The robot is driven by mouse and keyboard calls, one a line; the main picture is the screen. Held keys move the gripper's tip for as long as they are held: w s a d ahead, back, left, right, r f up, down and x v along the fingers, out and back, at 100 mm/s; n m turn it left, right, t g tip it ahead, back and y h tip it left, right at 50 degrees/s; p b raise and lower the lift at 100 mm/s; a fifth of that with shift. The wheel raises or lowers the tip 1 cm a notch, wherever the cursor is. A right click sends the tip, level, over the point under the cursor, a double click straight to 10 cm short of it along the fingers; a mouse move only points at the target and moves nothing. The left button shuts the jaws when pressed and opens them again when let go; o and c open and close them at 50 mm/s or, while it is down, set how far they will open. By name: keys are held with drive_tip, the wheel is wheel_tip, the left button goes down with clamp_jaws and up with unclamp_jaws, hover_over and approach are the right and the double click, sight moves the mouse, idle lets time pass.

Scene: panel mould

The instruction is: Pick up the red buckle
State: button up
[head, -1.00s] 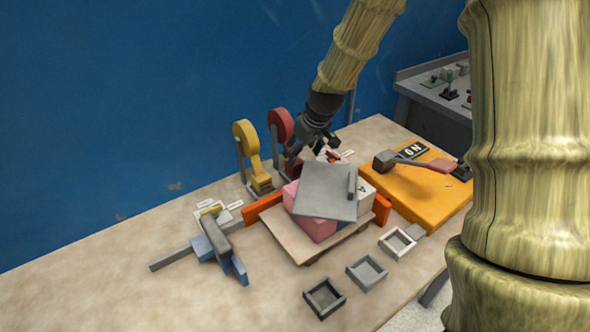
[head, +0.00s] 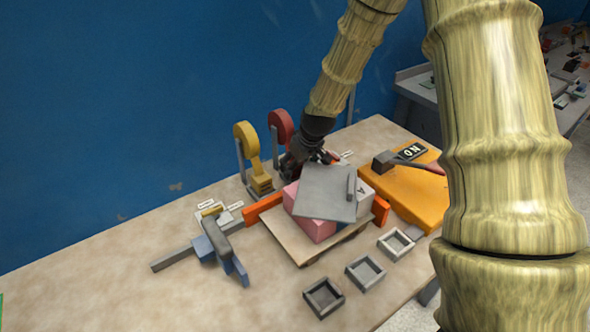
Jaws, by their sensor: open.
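The fingertips are largely hidden by the gripper body and the grey plate. A red round-headed reel (head: 281,124) stands just left of my gripper, its lower part hidden by the gripper.
A grey plate (head: 325,192) lies tilted on pink blocks (head: 318,229) in front of my gripper. A yellow reel (head: 245,135) stands left. An orange board (head: 405,200) with a lever lies right. Several small trays (head: 324,298) are in front. The table's left front is clear.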

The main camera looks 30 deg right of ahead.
drive_tip(key=shift+c, duration=0.4)
drive_tip(key=c, duration=1.1)
